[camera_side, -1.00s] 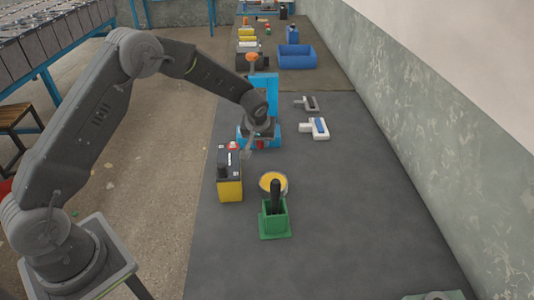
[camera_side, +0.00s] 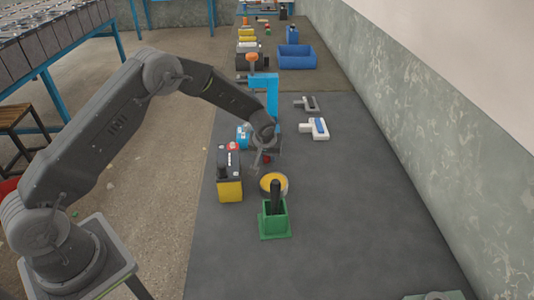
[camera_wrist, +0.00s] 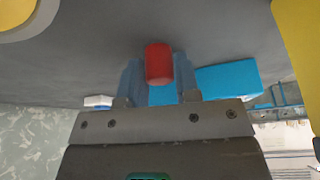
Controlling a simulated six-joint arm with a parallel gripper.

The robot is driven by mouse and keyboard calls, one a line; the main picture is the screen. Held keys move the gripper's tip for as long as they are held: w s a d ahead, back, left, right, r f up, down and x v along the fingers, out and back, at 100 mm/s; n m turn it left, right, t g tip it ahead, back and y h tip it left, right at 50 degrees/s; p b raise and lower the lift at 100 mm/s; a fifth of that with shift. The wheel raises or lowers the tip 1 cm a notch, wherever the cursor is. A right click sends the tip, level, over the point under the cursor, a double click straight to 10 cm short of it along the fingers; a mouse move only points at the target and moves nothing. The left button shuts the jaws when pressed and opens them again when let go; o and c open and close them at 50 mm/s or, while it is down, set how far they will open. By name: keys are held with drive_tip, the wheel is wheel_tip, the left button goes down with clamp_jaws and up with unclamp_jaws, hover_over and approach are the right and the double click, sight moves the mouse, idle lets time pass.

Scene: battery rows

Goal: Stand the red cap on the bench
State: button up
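The red cap (camera_wrist: 158,64) is a short red cylinder between the two fingers of my gripper (camera_wrist: 157,85) in the wrist view. The fingers look closed on its sides. In the side view the cap (camera_side: 267,159) is a small red spot at the tip of my gripper (camera_side: 262,160), partly hidden by the fingers. It is low over the dark grey bench (camera_side: 340,220), between the blue stand and the yellow bowl. I cannot tell whether the cap touches the bench.
A black-and-yellow battery (camera_side: 229,190) with a red terminal stands just left of my gripper. A bowl of yellow (camera_side: 281,179) and a green holder with a black rod (camera_side: 275,228) are in front. A blue stand (camera_side: 272,95) is behind. The bench's right side is mostly clear.

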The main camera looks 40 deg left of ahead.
drive_tip(key=o, duration=0.4)
drive_tip(key=shift+r, duration=0.15)
drive_tip(key=s+d+r, duration=0.1)
drive_tip(key=s+r, duration=0.2)
drive_tip(key=r, duration=0.3)
drive_tip(key=s+d+r+m, duration=0.1)
drive_tip(key=s+r, duration=0.2)
drive_tip(key=r, duration=0.4)
drive_tip(key=s+d+r, duration=0.1)
drive_tip(key=s+r, duration=0.2)
drive_tip(key=r, duration=0.3)
drive_tip(key=s+r+m+t+h, duration=0.1)
drive_tip(key=s+r+m, duration=0.1)
drive_tip(key=s+r, duration=0.7)
drive_tip(key=s+d+m, duration=0.1)
drive_tip(key=s, duration=0.8)
drive_tip(key=s+d+m+h, duration=0.1)
drive_tip(key=s+m, duration=0.1)
drive_tip(key=s, duration=0.8)
drive_tip(key=shift+d+r+m+t+h, duration=0.3)
drive_tip(key=shift+r+t, duration=0.1)
